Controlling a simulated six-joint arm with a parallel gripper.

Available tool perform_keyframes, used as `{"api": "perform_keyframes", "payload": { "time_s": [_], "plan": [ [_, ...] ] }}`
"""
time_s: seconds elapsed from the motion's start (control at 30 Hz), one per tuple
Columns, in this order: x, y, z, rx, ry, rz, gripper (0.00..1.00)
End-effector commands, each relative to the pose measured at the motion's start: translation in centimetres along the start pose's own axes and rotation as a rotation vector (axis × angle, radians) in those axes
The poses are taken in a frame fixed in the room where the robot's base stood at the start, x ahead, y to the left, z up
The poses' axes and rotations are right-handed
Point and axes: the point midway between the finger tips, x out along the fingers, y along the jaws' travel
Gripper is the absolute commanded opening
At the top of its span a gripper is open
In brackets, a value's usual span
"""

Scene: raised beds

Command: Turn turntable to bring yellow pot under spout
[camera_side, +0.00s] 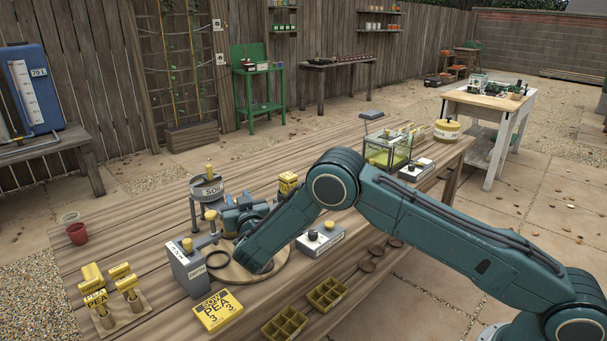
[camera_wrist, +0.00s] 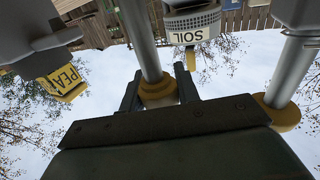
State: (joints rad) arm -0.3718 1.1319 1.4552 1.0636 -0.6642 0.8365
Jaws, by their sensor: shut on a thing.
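The turntable (camera_side: 285,262) is a round wooden disc on the bench, largely covered by my arm. My gripper (camera_side: 228,218) is low over its far left part. In the wrist view, which is upside down, my gripper (camera_wrist: 158,84) is shut on a grey post with a yellow cap (camera_wrist: 157,92). Another yellow-capped post (camera_wrist: 283,113) stands to the right. The soil hopper (camera_side: 207,190), with its spout region unclear, stands beyond my gripper; it also shows in the wrist view (camera_wrist: 190,28). I cannot make out a yellow pot on the turntable.
A grey switch box (camera_side: 320,240) is to the right. A red pot (camera_side: 77,234) stands at the left edge. The bench's far middle is fairly clear.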

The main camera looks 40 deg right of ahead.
Motion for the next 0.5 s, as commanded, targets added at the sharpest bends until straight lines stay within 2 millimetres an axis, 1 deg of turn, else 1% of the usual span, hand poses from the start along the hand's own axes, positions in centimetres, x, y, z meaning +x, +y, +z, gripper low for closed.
{"api": "perform_keyframes", "payload": {
  "time_s": [0.27, 0.3, 0.37, 0.4, 0.5],
  "plan": [
    [0.01, 0.00, -0.07, 0.002, 0.002, 0.005, 0.09],
    [0.01, 0.00, -0.08, 0.002, 0.002, 0.005, 0.34],
    [0.01, 0.00, -0.08, 0.002, 0.002, 0.005, 0.45],
    [0.00, 0.00, -0.08, 0.002, 0.002, 0.005, 0.53],
    [0.00, 0.00, -0.07, 0.002, 0.002, 0.005, 0.53]
  ]
}}
